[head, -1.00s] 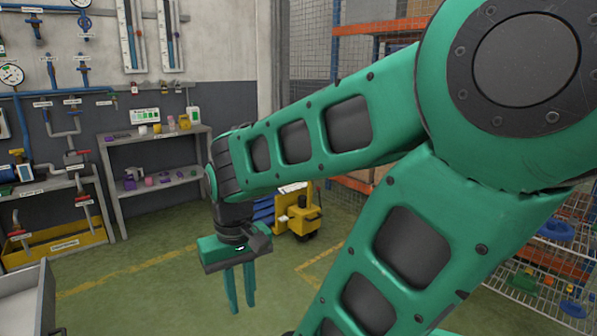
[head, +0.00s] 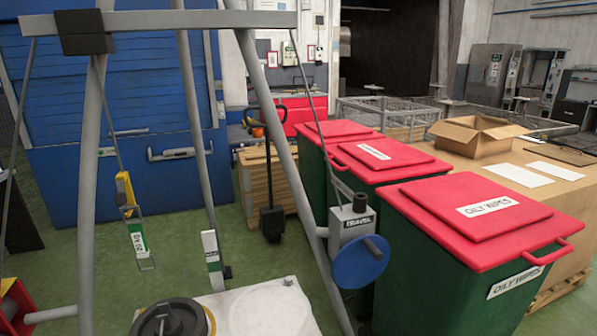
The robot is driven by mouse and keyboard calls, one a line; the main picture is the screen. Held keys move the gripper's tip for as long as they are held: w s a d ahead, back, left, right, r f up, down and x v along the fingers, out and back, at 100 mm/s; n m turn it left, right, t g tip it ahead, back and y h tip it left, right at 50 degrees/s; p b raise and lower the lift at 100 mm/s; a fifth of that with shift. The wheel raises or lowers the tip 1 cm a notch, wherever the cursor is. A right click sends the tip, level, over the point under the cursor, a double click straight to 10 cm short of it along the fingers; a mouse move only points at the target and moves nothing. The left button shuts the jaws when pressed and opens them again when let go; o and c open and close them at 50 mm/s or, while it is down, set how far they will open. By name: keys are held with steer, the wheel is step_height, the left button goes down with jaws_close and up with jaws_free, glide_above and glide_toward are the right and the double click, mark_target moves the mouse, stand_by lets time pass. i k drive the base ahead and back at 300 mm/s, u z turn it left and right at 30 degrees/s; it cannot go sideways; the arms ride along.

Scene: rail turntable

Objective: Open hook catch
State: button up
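My gripper is not in the head view now. A grey metal frame (head: 88,200) with several legs and a crossbar stands close in front. A yellow hook-like piece (head: 125,190) hangs from the crossbar on a thin rod, with a green-and-white labelled metal loop (head: 138,240) below it. I cannot tell for sure whether this is the hook catch, or whether it is open. An upright white bar with a green label (head: 212,258) stands to its right. A grey box marked "TRAVEL" with a blue handwheel (head: 360,262) sits by the right leg. A dark round piece (head: 172,318) lies at the bottom.
Red-lidded green bins (head: 480,215) marked "OILY WIPES" stand at right. An open cardboard box (head: 478,140) sits on a large brown crate behind them. A pallet jack (head: 270,215) and a blue shutter (head: 130,110) are behind the frame. Green floor shows between.

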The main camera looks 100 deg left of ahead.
mark_target(121, 200)
steer(key=u, duration=1.3)
steer(key=i, duration=0.1)
steer(key=u, duration=2.65)
steer(key=k, duration=0.85)
steer(key=u, duration=0.15)
steer(key=i, duration=0.65)
